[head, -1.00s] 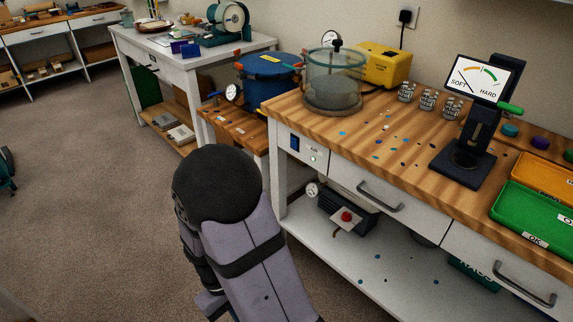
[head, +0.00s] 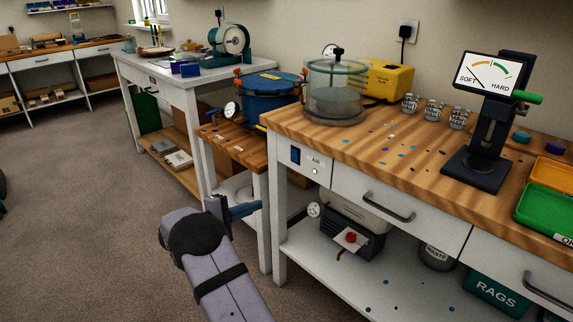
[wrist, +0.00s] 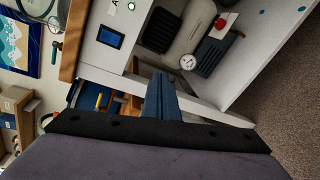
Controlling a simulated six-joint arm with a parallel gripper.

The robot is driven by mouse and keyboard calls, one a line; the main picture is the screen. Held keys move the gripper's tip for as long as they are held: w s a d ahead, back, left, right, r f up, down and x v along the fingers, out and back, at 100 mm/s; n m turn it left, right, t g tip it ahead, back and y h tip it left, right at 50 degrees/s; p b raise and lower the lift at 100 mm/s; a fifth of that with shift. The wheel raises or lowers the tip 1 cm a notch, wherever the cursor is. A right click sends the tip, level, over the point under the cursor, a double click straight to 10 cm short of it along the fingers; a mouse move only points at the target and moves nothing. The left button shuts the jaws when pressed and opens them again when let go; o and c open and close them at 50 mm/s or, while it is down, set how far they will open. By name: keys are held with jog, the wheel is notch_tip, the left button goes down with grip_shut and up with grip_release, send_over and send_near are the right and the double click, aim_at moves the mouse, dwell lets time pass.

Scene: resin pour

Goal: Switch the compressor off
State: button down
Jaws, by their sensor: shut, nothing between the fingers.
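The compressor (head: 350,236), dark with a pale tank and a red knob (head: 351,238) beside a pale tag, sits on the bench's lower shelf. It also shows at the top of the wrist view (wrist: 215,50), sideways. A round gauge (head: 314,210) is at its left end. A dark blue switch (head: 295,155) is on the bench's white front panel, beside a small label too small to read; the wrist view shows it too (wrist: 110,37). My gripper (head: 260,206) is shut and empty, left of the bench leg, below the switch and apart from switch and compressor.
The bench's white leg (head: 278,230) stands between my gripper and the compressor. A drawer handle (head: 388,207) juts out above the compressor. A lower wooden stand (head: 245,150) with a blue pot (head: 268,98) is behind my gripper.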

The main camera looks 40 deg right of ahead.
aim_at(295, 154)
notch_tip(295, 154, up, 9)
jog(key=m+h, duration=0.3)
jog(key=m, duration=0.1)
jog(key=shift+w+d+h, duration=0.15)
jog(key=shift+h, duration=0.15)
jog(key=shift+d, duration=0.1)
jog(key=d, duration=0.4)
jog(key=d+r, duration=0.1)
jog(key=d, duration=0.8)
jog(key=shift+d+r, duration=0.25)
jog(key=shift+d, duration=0.15)
